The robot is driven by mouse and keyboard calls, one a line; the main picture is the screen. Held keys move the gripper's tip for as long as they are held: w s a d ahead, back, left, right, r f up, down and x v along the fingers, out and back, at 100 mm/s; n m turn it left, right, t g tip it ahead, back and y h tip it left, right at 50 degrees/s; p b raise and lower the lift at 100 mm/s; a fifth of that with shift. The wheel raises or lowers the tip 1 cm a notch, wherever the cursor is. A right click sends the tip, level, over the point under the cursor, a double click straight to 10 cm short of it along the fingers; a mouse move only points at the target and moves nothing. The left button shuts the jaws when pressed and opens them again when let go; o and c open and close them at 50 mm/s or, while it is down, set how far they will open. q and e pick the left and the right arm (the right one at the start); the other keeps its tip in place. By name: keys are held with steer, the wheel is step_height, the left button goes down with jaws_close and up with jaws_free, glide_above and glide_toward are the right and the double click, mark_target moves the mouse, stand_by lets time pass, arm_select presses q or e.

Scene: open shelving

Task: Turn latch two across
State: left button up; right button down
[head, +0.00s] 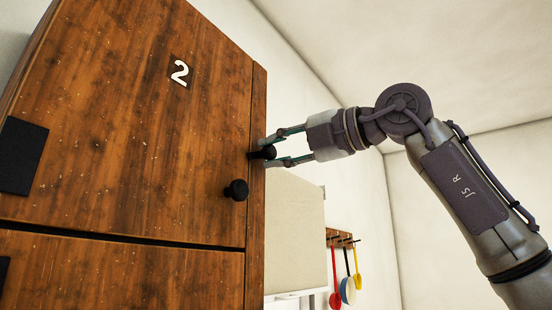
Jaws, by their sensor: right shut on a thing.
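A wooden cabinet door (130,110) with a white number 2 (180,73) fills the left of the head view. The door looks closed. A small black latch (256,154) sits at the door's right edge, by the narrow wooden frame strip. My right gripper (271,151) reaches in from the right and is shut on this latch, with one finger above it and one below. The fingers partly hide the latch, so its exact angle is hard to tell. A round black knob (236,190) stands out from the door just below and left of the latch. My left gripper is out of view.
Another wooden door (120,280) lies below, past a dark gap. A black plate (20,155) is on the left edge. Right of the cabinet, a wall rack (340,238) holds hanging utensils, including a red one (335,299).

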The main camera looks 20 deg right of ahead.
steer(key=m+b, duration=0.1)
steer(key=m, duration=0.3)
steer(key=shift+d+m+b, duration=0.1)
steer(key=shift+m+b, duration=0.25)
steer(key=shift+m, duration=0.05)
stand_by(0.4)
steer(key=c, duration=1)
jaws_free()
steer(key=shift+o, duration=0.2)
steer(key=v, duration=1.2)
steer(key=shift+d, duration=0.1)
